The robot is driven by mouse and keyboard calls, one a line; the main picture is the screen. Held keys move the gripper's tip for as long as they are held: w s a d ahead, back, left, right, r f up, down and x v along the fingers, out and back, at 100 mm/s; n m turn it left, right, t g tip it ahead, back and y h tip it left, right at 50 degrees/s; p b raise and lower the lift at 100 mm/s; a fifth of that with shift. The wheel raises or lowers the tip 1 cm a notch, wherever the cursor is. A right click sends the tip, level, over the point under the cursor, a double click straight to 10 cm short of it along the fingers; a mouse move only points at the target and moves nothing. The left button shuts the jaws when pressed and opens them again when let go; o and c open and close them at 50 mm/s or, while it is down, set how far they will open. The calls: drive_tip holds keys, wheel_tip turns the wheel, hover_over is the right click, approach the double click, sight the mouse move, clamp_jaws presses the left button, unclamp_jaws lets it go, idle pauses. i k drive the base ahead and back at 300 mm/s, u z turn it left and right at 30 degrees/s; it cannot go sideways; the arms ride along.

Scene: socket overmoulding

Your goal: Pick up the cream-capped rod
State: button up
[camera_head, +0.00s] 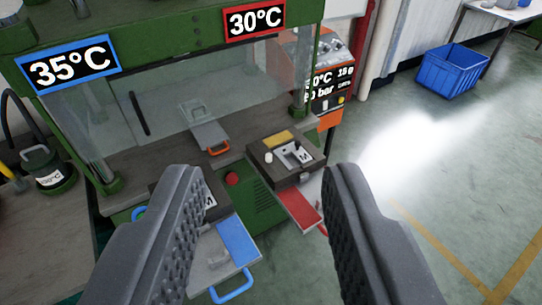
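My gripper (262,178) is open, with its two dark ribbed fingers wide apart in the foreground and nothing between them. Between the fingertips in the picture, farther off, a small cream cap (268,157) shows at the left of a dark block (262,172) on the green machine. It may be the top of the cream-capped rod; any shaft below it cannot be made out. The block also carries a yellow patch and a pale plate marked M. My gripper appears well short of the block and touches nothing.
The green machine (265,208) has a glass front and signs reading 35°C (68,64) and 30°C (254,19). A red-topped tray (300,208) and a blue-topped tray (238,240) stick out in front. A blue crate (450,70) stands on the floor; the right floor is clear.

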sight(269, 157)
drive_tip(key=u, duration=0.25)
drive_tip(key=i, duration=1.25)
drive_tip(key=u, duration=0.1)
